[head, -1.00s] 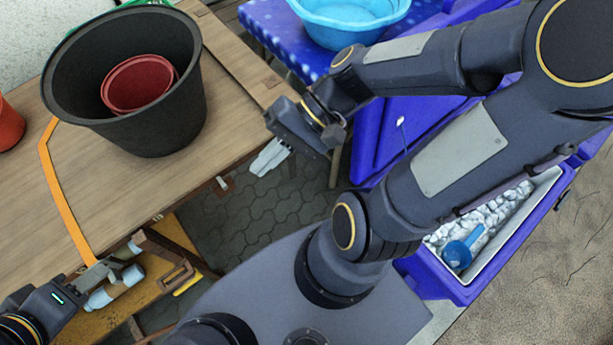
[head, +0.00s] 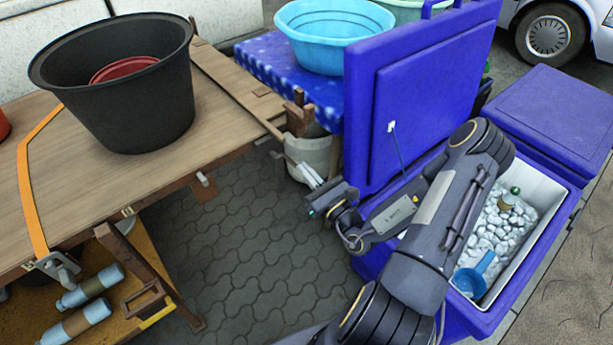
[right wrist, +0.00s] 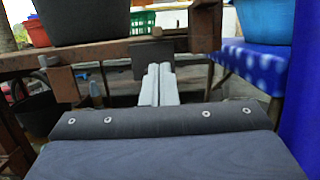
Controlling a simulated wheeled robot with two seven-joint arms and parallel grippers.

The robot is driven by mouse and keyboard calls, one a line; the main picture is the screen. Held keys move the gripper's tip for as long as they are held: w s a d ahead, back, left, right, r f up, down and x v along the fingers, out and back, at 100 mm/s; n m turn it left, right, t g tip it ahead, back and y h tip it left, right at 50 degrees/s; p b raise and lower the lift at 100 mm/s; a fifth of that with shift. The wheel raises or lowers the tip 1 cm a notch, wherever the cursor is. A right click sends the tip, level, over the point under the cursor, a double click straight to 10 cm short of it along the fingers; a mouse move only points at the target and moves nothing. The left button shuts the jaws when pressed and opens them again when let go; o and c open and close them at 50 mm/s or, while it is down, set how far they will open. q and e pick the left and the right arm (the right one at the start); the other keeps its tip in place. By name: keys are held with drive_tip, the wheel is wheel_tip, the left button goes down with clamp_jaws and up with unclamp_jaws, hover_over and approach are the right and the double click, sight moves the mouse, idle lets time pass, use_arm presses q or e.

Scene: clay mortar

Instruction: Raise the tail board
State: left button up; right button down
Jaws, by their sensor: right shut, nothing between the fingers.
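A wooden cart bed (head: 60,170) fills the left of the head view. A separate plank at its far right end (head: 225,80), with a short cross piece, looks like the tail board; it appears lowered, though its exact angle is hard to tell. My right gripper (head: 312,177) is shut and empty. It is over the paving, to the right of the cart, apart from the plank. In the right wrist view its pale fingers (right wrist: 157,85) lie together, pointing at the brown cart edge (right wrist: 110,50). My left gripper is out of view.
A black bucket (head: 130,110) with a red pot inside stands on the cart. An orange strap (head: 30,185) crosses the bed. A blue cooler (head: 485,310) with its lid (head: 415,95) raised stands right. Paving (head: 240,240) between is clear; a pale bucket (head: 312,155) stands beyond.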

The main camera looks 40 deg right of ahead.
drive_tip(key=x, duration=0.7)
drive_tip(key=shift+w, duration=0.15)
drive_tip(key=shift+a+r, duration=0.1)
drive_tip(key=shift+w+d+r+m+g+h+p, duration=0.1)
drive_tip(key=shift+d+r+m+g+h+p, duration=0.35)
drive_tip(key=shift+r+m+p, duration=2.25)
drive_tip(key=shift+d+r+m+h+p, duration=0.7)
drive_tip(key=shift+m+p, duration=1)
drive_tip(key=shift+p, duration=2.6)
drive_tip(key=shift+d+r+m+g+h+p, duration=0.25)
drive_tip(key=shift+d+r+m+h+p, duration=0.4)
drive_tip(key=shift+r+m+p, duration=2.05)
wheel_tip(320, 180, down, 3)
drive_tip(key=shift+a+r+n+p, duration=0.15)
drive_tip(key=shift+r+n+p, duration=0.1)
drive_tip(key=shift+n+p, duration=0.4)
